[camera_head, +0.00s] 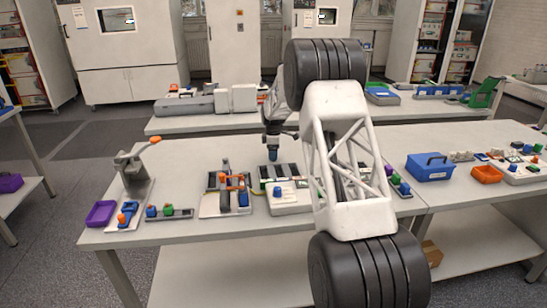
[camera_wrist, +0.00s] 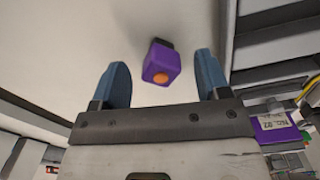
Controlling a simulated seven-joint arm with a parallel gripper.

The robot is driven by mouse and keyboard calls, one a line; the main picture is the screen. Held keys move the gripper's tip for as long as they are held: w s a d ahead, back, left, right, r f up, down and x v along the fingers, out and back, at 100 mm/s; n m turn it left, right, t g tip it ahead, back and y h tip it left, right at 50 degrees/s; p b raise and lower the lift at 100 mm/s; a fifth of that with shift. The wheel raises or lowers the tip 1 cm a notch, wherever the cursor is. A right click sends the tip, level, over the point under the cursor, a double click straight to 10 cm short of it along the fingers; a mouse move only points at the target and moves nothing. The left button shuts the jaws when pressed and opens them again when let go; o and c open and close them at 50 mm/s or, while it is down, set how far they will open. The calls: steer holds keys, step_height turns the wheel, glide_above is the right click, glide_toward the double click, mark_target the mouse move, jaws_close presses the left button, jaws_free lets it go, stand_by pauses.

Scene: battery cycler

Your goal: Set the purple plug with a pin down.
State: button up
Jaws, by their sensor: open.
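The purple plug (camera_wrist: 158,60) shows in the wrist view, with an orange round pin on its near face and a dark part behind it. It appears to rest on a pale, plain surface. My gripper (camera_wrist: 162,68) is open, with one blue finger on each side of the plug and a visible gap to both. In the head view my gripper (camera_head: 273,153) points down over the middle of the table, near the grey and green device. I cannot make out the plug in that view.
In the wrist view a purple labelled block (camera_wrist: 275,127) and dark slots lie at right. In the head view a rack with orange and blue parts (camera_head: 228,190) stands left of my gripper. A purple tray (camera_head: 101,213) lies far left; a blue box (camera_head: 430,167) stands right.

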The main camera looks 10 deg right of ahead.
steer(key=c, duration=1)
steer(key=shift+r, duration=0.15)
steer(key=shift+r, duration=1.5)
steer(key=shift+s+r, duration=0.15)
steer(key=s, duration=0.5)
steer(key=s+r, duration=0.1)
steer(key=s, duration=0.9)
steer(key=shift+s+d+r, duration=0.1)
steer(key=shift+s+r, duration=0.1)
steer(key=shift+s, duration=0.15)
